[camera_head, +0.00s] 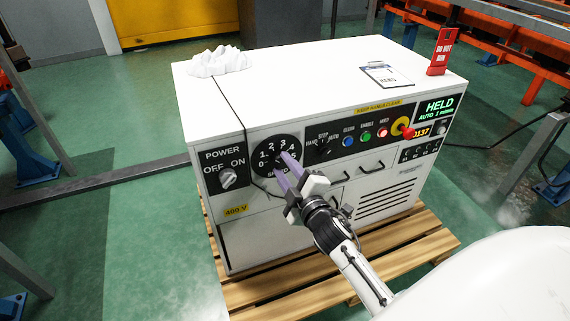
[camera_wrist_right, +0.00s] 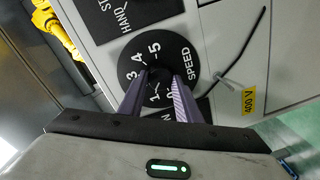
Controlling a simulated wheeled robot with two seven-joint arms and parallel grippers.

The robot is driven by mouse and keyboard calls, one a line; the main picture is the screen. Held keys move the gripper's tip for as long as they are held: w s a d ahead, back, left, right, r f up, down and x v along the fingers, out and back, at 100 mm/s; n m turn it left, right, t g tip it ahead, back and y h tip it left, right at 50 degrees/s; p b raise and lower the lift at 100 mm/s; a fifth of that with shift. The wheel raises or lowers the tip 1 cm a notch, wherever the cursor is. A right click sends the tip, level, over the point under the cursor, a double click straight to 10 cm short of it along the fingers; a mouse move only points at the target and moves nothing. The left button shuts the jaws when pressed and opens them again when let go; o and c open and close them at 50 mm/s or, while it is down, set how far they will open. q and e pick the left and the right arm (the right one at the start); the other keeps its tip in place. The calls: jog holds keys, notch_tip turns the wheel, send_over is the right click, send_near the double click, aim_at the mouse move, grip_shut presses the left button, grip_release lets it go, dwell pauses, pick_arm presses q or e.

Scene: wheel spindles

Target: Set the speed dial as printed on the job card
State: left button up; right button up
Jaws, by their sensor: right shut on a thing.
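The speed dial (camera_head: 263,148) is a black disc with white numbers from 0 to 5 on the front of a white cabinet. It also shows in the right wrist view (camera_wrist_right: 133,60), with the word SPEED at its edge. My right gripper (camera_head: 281,162) is shut on the dial's knob, one purple finger on each side, as the right wrist view (camera_wrist_right: 160,76) also shows. The fingers mostly hide the knob, and I cannot tell which number it points to. The job card (camera_head: 386,74) lies on a clipboard on the cabinet top; its print is too small to read.
A power switch (camera_head: 228,178) is left of the dial. A button panel (camera_head: 352,138) with a red-and-yellow stop and a green HELD display (camera_head: 438,108) is to the right. A red sign (camera_head: 441,52) and a white crumpled cloth (camera_head: 217,62) are on top. The cabinet stands on a wooden pallet (camera_head: 345,283).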

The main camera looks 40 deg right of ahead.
jog(key=shift+n, duration=1.1)
jog(key=o, duration=1.1)
jog(key=shift+c, duration=0.2)
jog(key=shift+a, duration=0.1)
